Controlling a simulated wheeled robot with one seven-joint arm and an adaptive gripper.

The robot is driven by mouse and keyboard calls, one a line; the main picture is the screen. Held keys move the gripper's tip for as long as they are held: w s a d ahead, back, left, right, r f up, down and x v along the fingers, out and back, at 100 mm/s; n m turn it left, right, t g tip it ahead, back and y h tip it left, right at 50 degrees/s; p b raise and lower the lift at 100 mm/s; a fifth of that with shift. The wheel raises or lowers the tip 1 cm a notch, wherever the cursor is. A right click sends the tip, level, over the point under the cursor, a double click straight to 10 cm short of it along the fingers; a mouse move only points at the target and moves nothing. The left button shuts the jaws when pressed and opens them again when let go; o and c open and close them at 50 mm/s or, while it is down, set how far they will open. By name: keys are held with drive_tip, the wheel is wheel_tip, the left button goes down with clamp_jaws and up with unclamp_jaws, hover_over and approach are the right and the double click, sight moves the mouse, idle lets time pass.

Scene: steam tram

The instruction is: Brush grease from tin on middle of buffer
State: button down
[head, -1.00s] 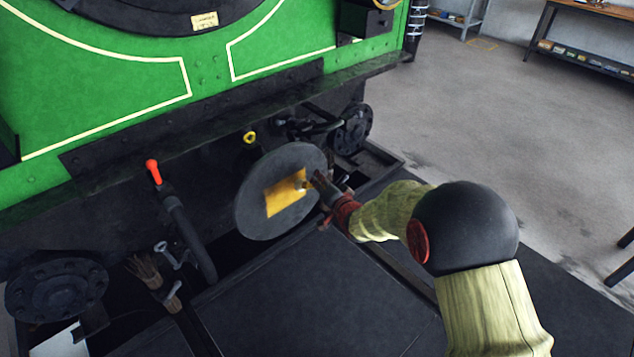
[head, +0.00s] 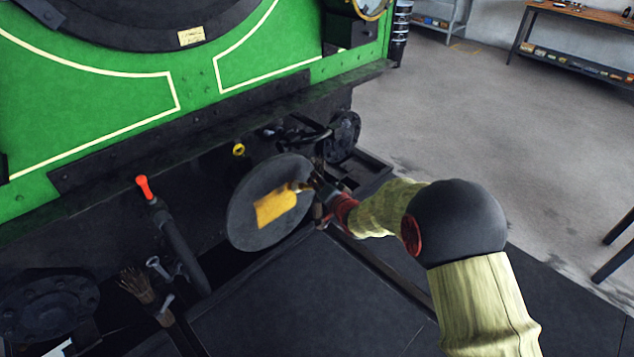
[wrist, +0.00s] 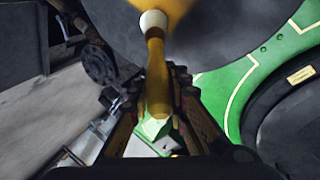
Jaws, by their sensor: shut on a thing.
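The buffer (head: 244,222) is a round dark grey disc on the front of the green tram. A yellow patch of grease (head: 272,208) covers its middle. My gripper (head: 321,190) is at the buffer's right edge, shut on a brush. In the wrist view the brush (wrist: 156,75) has a yellow-brown handle between the fingers and a pale ferrule. Its head end is at the blurred yellow at the top of that view, against the buffer face; contact is hard to judge. I cannot make out the grease tin.
A hose with an orange-red end (head: 143,187) hangs left of the buffer. A bristle brush (head: 137,284) and metal fittings are at lower left. Dark plates (head: 300,305) lie below the buffer. Open floor (head: 470,120) and a workbench (head: 570,12) are at right.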

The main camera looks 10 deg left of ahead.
drive_tip(key=s+a+b, duration=0.2)
drive_tip(key=s+a, duration=0.8)
drive_tip(key=s, duration=0.2)
drive_tip(key=shift+s+a, duration=0.4)
idle(1.4)
drive_tip(key=s+d, duration=0.4)
drive_tip(key=shift+d, duration=0.3)
idle(0.4)
drive_tip(key=shift+s+d, duration=0.9)
drive_tip(key=shift+d, duration=0.25)
